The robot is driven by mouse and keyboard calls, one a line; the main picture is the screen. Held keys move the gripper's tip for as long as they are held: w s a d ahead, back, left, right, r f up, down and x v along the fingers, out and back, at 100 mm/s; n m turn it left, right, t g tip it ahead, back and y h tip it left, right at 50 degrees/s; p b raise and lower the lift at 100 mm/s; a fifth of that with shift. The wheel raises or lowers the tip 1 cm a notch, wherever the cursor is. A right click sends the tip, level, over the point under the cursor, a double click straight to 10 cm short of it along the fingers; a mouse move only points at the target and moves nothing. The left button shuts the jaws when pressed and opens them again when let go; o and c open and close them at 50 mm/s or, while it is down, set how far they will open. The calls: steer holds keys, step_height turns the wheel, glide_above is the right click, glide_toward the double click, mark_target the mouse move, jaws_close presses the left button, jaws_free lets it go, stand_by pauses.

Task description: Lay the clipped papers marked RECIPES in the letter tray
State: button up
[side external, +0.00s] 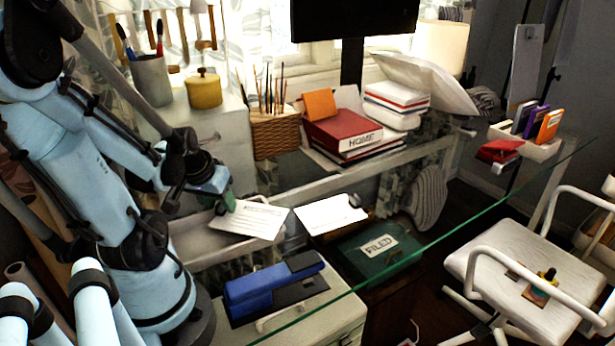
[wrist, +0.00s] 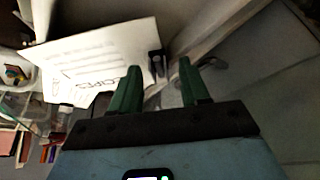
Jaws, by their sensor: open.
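A white clipped paper sheaf (side external: 252,221) lies on the glass desk below my gripper. A dark green tray-like box (side external: 372,262) labelled FILED is right of and nearer than the sheaves. My gripper (side external: 224,200) is open and empty at the first sheaf's left edge; its green fingers (wrist: 160,78) are apart.
A blue device (side external: 270,283) sits at the front on a pale cabinet. A wicker pot of brushes (side external: 274,132) and a red HOME binder (side external: 343,132) stand behind. A yellow pot (side external: 203,90) is at back left. A white chair (side external: 520,265) is at right.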

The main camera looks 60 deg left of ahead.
steer(key=shift+r, duration=0.1)
steer(key=shift+v, duration=3.95)
steer(key=w+d+r+m+t+h, duration=0.1)
steer(key=w+d+m+t, duration=0.1)
steer(key=w+d+m, duration=0.2)
steer(key=w+d+r+m+t+h, duration=0.1)
steer(key=w+d+m, duration=0.3)
steer(key=w+d, duration=0.6)
steer(key=d+h, duration=0.1)
steer(key=d, duration=0.3)
steer(key=shift+w+d+t, duration=0.2)
steer(key=shift+d+t, duration=0.1)
steer(key=shift+t, duration=0.1)
steer(key=shift+o, duration=0.3)
steer(key=s+a+r+n+g, duration=0.1)
steer(key=s+a+n+g, duration=0.4)
steer(key=a, duration=0.5)
steer(key=s+a+r+n+g, duration=0.2)
steer(key=s+a+n, duration=0.1)
steer(key=s+a, duration=0.6)
steer(key=shift+w+a+f, duration=0.15)
steer(key=shift+w+f, duration=0.05)
steer(key=shift+f, duration=1.85)
steer(key=shift+w+a+f, duration=0.2)
steer(key=shift+w+f, duration=0.05)
steer(key=shift+f, duration=1.8)
steer(key=shift+w+a+f, duration=0.15)
steer(key=shift+w+f, duration=0.05)
steer(key=shift+f, duration=1.85)
